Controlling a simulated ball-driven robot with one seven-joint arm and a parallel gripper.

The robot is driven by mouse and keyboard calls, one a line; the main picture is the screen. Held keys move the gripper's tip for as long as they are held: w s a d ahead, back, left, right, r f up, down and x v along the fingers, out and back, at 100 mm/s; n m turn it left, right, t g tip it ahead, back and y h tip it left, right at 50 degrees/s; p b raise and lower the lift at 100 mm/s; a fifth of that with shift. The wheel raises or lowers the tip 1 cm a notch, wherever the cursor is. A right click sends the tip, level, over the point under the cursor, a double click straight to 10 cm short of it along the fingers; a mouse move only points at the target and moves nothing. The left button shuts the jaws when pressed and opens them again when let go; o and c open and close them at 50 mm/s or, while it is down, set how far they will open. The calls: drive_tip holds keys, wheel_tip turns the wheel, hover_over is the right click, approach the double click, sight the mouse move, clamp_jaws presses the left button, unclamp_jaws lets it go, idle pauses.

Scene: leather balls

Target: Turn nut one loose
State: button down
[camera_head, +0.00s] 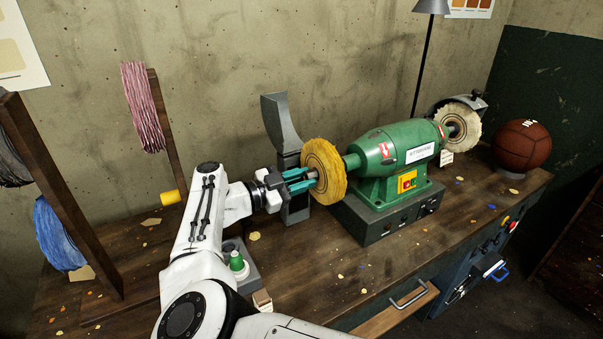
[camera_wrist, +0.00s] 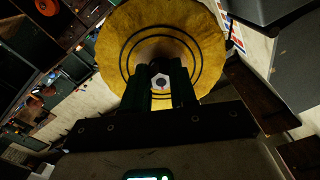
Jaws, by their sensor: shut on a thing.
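A green bench polisher (camera_head: 400,158) stands on a grey base on the workbench. It carries a yellow buffing wheel (camera_head: 325,170) on its left shaft end and a pale wheel (camera_head: 461,128) on its right. My gripper (camera_head: 312,178) has teal fingers shut at the centre of the yellow wheel's outer face. In the wrist view, the yellow wheel (camera_wrist: 205,45) fills the upper middle, and a light hexagonal nut (camera_wrist: 160,82) with a dark centre shows between my two dark fingers. The fingers lie on either side of the nut. Any thread behind it is hidden.
A grey upright guard (camera_head: 281,125) stands close behind my gripper. A brown leather ball (camera_head: 521,146) sits at the bench's right end. Pink cord (camera_head: 143,105) and blue cord (camera_head: 58,235) hang at left. The bench front is mostly clear.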

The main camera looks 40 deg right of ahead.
drive_tip(key=n+p, duration=0.2)
drive_tip(key=n, duration=0.2)
drive_tip(key=shift+s+n, duration=0.1)
drive_tip(key=shift+n, duration=0.3)
drive_tip(key=shift+f, duration=0.1)
drive_tip(key=c, duration=0.9)
unclamp_jaws()
drive_tip(key=b+v, duration=0.3)
drive_tip(key=v, duration=0.8)
